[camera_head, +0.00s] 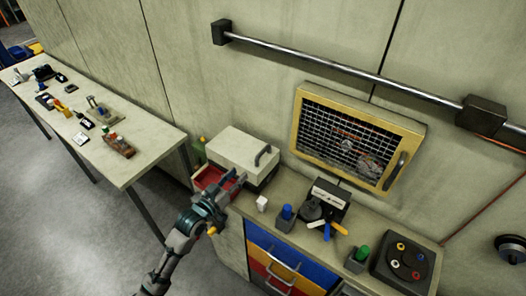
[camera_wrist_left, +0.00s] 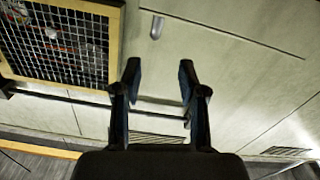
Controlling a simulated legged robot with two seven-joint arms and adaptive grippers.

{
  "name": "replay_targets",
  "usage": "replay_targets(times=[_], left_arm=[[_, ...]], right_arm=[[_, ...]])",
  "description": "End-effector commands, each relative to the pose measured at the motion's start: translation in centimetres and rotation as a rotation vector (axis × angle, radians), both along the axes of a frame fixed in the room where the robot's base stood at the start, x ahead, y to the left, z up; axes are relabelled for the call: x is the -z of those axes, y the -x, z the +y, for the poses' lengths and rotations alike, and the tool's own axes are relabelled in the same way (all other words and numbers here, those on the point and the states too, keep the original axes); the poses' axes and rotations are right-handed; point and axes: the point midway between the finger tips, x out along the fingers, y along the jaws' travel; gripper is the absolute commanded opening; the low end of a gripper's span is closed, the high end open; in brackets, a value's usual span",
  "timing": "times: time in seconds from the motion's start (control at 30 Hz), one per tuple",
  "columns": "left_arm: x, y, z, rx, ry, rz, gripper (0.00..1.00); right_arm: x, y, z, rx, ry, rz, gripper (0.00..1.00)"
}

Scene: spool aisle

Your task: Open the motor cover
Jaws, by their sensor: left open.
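A yellow-framed wire-mesh cover (camera_head: 352,137) is on the wall above the counter, with wiring and round parts behind its mesh. It looks closed. A dark handle (camera_head: 396,171) is on its right side. The cover also shows at the upper left of the left wrist view (camera_wrist_left: 62,42). My left gripper (camera_head: 236,180) is open and empty, in front of the counter's left end, to the left of and below the cover. Its two fingers are apart in the left wrist view (camera_wrist_left: 160,78), with nothing between them. My right gripper is not in view.
A pale box with a handle (camera_head: 240,149) and a red tray (camera_head: 211,178) are at the counter's left end. Small tools and cups (camera_head: 287,213) and a dark block with coloured knobs (camera_head: 404,262) stand below the cover. A metal rail (camera_head: 345,67) runs above.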

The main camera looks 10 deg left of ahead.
Motion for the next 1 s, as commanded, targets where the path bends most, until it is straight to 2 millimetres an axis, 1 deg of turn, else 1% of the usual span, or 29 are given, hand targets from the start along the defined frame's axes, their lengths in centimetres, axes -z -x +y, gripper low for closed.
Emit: replay_targets(times=[0.03,0.1,0.3,0.5,0.6,0.7,0.97,1.0], left_arm=[[-0.3,-1.3,-0.6,0.000,0.002,-0.003,0.41],[-0.4,-2.9,-1.3,0.000,0.002,-0.003,0.41],[-0.3,-7.3,-2.7,0.001,0.003,-0.001,0.41],[-0.1,-10.6,-3.5,0.000,0.004,0.000,0.41],[0.0,-11.6,-3.9,0.000,0.004,0.000,0.41],[0.0,-12.1,-4.2,0.000,0.003,0.001,0.41],[-0.1,-12.2,-4.6,0.000,-0.001,0.000,0.41],[-0.1,-12.2,-4.6,0.000,-0.001,0.000,0.39]], right_arm=[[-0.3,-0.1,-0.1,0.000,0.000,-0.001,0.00],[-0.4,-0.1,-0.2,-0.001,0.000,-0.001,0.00],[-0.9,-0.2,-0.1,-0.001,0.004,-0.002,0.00],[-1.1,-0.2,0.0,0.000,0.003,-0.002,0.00],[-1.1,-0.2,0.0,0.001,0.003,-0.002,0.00],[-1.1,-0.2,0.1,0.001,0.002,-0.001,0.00],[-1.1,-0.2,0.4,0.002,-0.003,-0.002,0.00],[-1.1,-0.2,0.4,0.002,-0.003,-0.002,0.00]])
